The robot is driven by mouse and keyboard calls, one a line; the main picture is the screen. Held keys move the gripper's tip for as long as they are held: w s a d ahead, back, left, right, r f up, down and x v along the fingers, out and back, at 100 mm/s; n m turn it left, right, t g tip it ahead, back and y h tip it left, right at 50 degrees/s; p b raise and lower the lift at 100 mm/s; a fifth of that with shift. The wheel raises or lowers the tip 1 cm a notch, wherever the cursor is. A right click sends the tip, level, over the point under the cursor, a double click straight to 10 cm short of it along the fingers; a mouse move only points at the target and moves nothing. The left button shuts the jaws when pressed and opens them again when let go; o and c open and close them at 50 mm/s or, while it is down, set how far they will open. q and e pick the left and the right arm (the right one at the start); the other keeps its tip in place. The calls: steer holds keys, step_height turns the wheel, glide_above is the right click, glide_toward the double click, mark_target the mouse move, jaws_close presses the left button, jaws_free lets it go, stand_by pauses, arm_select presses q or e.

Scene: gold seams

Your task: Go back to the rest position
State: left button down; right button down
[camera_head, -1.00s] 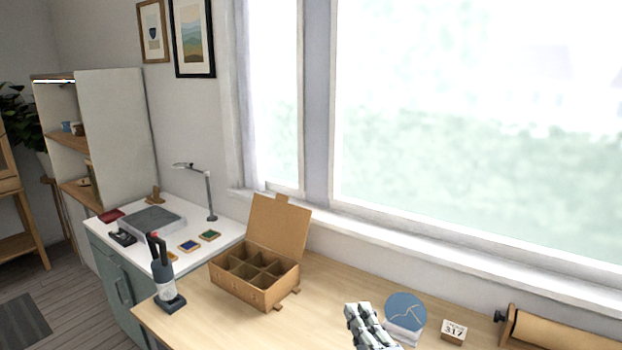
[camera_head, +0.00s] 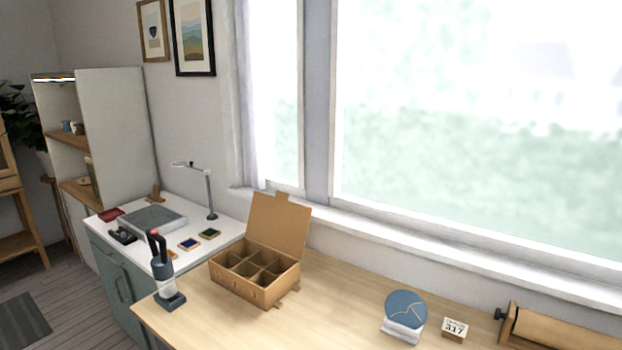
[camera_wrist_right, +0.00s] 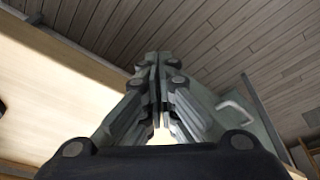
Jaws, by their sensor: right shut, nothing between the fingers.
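My right gripper (camera_wrist_right: 158,65) fills the middle of the right wrist view, its two fingers together with nothing between them. It hangs over the edge of the wooden desk, with floor planks beyond its tips. In the head view neither gripper shows. The desk (camera_head: 340,305) holds an open cardboard box (camera_head: 255,288) with several empty compartments and its lid raised.
A dark holder with a red-tipped tool (camera_head: 165,285) stands near the desk's left edge. A white-topped cabinet (camera_head: 180,215) with a lamp (camera_head: 210,195) and a grey slab (camera_head: 152,219) adjoins on the left. A paper roll (camera_head: 560,330) lies at the right. The desk's front middle is clear.

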steer(key=s+f+g+b, duration=0.1)
steer(key=s+f+b, duration=0.1)
steer(key=f, duration=1.2)
steer(key=s+f+b, duration=0.2)
steer(key=f+b, duration=0.1)
steer(key=f, duration=1.1)
steer(key=s+d+f+g+b, duration=0.1)
steer(key=s+d+f+b, duration=0.2)
steer(key=s+f, duration=1.2)
step_height(320, 180, down, 3)
steer(key=shift+s+b, duration=0.3)
steer(key=shift+s+d, duration=0.1)
